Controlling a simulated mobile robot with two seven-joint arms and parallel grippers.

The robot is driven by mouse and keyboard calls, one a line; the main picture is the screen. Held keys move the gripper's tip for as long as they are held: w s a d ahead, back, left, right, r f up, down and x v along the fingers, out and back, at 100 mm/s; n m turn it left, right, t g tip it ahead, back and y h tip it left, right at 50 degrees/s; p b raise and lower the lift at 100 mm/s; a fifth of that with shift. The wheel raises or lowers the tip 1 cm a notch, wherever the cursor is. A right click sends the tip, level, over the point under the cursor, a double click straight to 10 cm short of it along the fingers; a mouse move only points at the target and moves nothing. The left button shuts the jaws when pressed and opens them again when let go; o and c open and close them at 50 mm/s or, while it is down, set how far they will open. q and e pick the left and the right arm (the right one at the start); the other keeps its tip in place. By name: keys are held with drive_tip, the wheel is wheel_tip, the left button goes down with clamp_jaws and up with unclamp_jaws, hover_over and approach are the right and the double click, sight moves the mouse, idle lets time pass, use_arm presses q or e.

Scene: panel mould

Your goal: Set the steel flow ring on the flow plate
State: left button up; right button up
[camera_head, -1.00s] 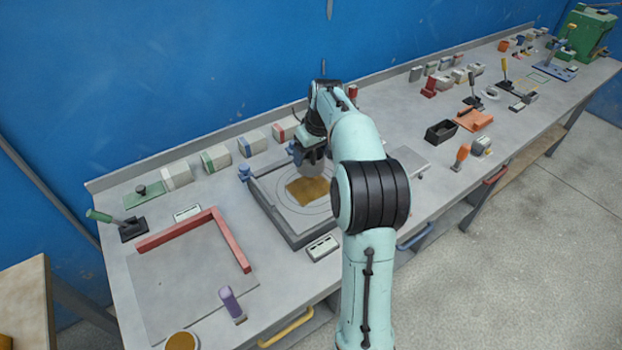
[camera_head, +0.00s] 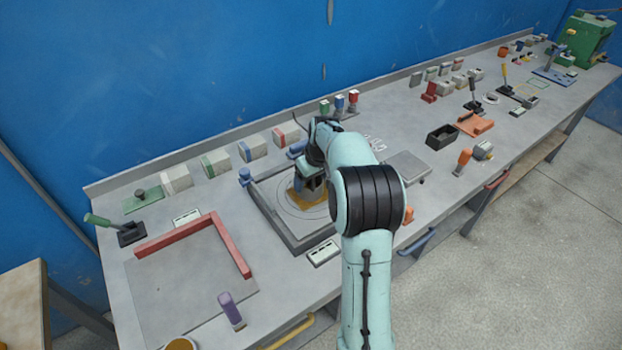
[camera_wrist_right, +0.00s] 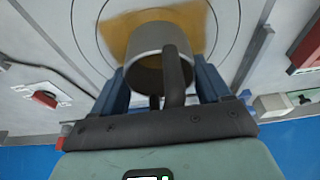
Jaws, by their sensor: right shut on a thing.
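The steel flow ring (camera_wrist_right: 150,38) is a short grey cylinder with a side handle (camera_wrist_right: 173,75). My right gripper (camera_head: 308,190) is shut on that handle; its two blue fingers flank it in the right wrist view (camera_wrist_right: 168,85). The ring is over the brown patch (camera_wrist_right: 112,35) in the middle of the flow plate. I cannot tell whether it touches the plate. In the head view the gripper hides the ring. The flow plate (camera_head: 277,205) is pale grey with drawn circles, in a dark frame. My left gripper is not in view.
A red L-shaped bar (camera_head: 180,232) lies left of the plate. A small label block (camera_head: 323,252) sits at its front corner. Several boxes (camera_head: 253,147) line the back edge. A grey scale-like slab (camera_head: 405,167) is to the right.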

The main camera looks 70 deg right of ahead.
drive_tip(key=o, duration=1.2)
drive_tip(key=shift+f, duration=0.1)
drive_tip(key=shift+r, duration=0.25)
drive_tip(key=p+v, duration=0.1)
drive_tip(key=v, duration=1.1)
drive_tip(key=shift+f, duration=0.1)
